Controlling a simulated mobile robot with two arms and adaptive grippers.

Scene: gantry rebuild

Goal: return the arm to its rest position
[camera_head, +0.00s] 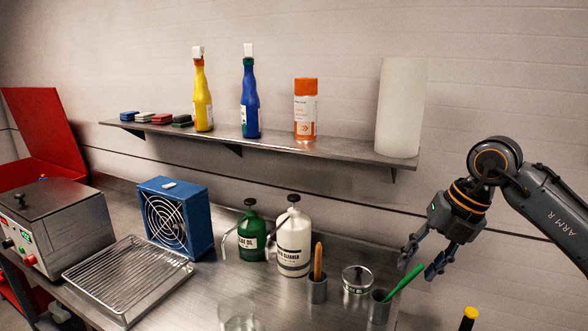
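My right arm (492,172), dark grey with orange rings and marked "ARM R", comes in from the right edge. Its gripper (418,272) points down and to the left, with its two fingers spread apart. Nothing shows between the fingertips except part of the green-handled brush (404,282) close by in the picture. The brush stands tilted in a small grey cup (380,307). I cannot tell whether a finger touches the brush handle. My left gripper is not in view.
The metal bench holds a wire-rack tray (128,276), a blue fan box (176,216), a green oil can (251,237), a white cleaner can (293,243), a cup with a wooden handle (317,288) and a round tin (357,279). A wall shelf (270,143) carries bottles and a white roll (400,108).

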